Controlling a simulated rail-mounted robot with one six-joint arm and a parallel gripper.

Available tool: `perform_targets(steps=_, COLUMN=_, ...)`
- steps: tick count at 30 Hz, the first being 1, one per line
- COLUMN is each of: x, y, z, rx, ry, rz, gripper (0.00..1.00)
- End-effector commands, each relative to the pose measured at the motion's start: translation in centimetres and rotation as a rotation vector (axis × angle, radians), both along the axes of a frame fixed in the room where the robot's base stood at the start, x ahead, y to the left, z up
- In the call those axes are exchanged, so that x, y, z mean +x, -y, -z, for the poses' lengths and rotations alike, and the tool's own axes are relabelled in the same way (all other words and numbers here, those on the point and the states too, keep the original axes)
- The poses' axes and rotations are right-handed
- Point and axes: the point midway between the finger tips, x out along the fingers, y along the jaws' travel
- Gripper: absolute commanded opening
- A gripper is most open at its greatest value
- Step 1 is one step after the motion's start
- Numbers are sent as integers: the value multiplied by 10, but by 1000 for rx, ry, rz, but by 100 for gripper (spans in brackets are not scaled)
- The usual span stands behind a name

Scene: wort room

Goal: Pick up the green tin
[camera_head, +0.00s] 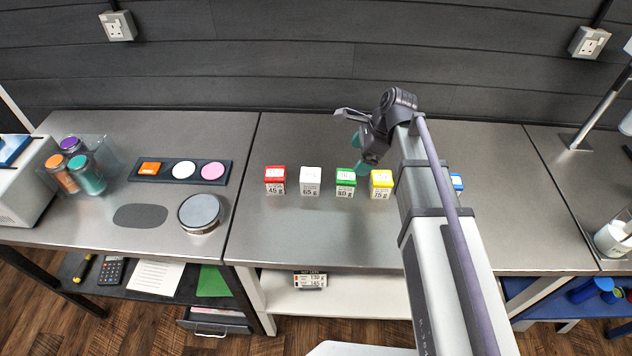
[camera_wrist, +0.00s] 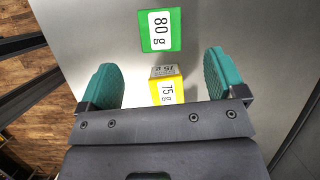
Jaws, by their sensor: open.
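The green tin (camera_head: 345,184) is a small cube marked 80 g, standing upright on the grey metal bench between a white tin and a yellow one. In the wrist view the green tin (camera_wrist: 160,30) lies beyond my fingertips, near the top of the picture. My gripper (camera_head: 359,154) is open, its teal fingers above the bench beside the green and yellow tins. In the wrist view my gripper (camera_wrist: 159,72) holds nothing. The yellow tin (camera_wrist: 167,88), marked 75 g, shows between the two fingers, nearer than the green tin; its lower edge is hidden by the gripper body.
In the head view the red tin (camera_head: 275,182), white tin (camera_head: 310,184) and yellow tin (camera_head: 381,185) stand in a row with the green one. A blue tin (camera_head: 457,183) is partly hidden behind my arm. The bench front is clear.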

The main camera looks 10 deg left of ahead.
Motion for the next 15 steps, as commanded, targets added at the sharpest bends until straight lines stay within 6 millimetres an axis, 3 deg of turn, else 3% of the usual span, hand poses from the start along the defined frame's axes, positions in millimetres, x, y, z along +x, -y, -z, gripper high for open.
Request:
perform_targets(steps=7, x=-1, y=-1, z=8, rx=-2, ry=-36, rz=91, gripper=89)
perform_targets(steps=15, x=-2, y=-19, z=56, rx=-3, ry=-35, rz=88, gripper=89)
